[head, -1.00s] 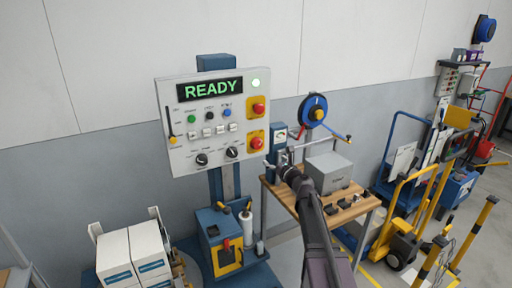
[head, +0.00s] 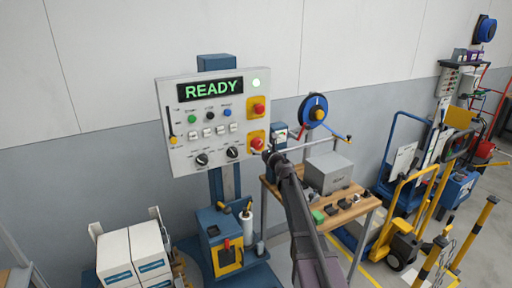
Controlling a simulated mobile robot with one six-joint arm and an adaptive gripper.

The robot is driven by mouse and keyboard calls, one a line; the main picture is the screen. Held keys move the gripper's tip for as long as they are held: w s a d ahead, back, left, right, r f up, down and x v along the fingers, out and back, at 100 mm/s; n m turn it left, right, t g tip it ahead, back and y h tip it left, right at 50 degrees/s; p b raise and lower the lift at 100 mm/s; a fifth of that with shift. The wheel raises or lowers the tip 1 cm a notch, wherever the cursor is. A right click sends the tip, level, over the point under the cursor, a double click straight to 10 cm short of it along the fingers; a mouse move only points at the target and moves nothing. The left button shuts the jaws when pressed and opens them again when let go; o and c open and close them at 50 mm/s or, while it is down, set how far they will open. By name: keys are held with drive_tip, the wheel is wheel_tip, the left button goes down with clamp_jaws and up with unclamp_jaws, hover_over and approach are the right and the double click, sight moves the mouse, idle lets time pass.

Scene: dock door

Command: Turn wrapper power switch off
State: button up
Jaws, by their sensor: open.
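The wrapper's control panel (head: 190,100) is a pale board on a blue column, with a black display reading READY in green. Two black rotary knobs, a left knob (head: 202,159) and a right knob (head: 232,152), sit at its bottom; their labels are too small to read. Below, a red handle (head: 227,243) sits on a yellow plate on the blue wrapper base (head: 208,220). I cannot tell which of these is the power switch. My gripper (head: 267,154) is open and empty, just right of the panel's lower right edge. Its fingertips are small and dark here.
Two red buttons, an upper one (head: 258,109) and a lower one (head: 256,143), sit on yellow plates at the panel's right, the lower close to my gripper. A wooden bench (head: 352,210) with a grey box (head: 328,173) stands behind my arm. White cartons (head: 132,250) stand lower left.

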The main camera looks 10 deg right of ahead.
drive_tip(key=shift+x, duration=1.15)
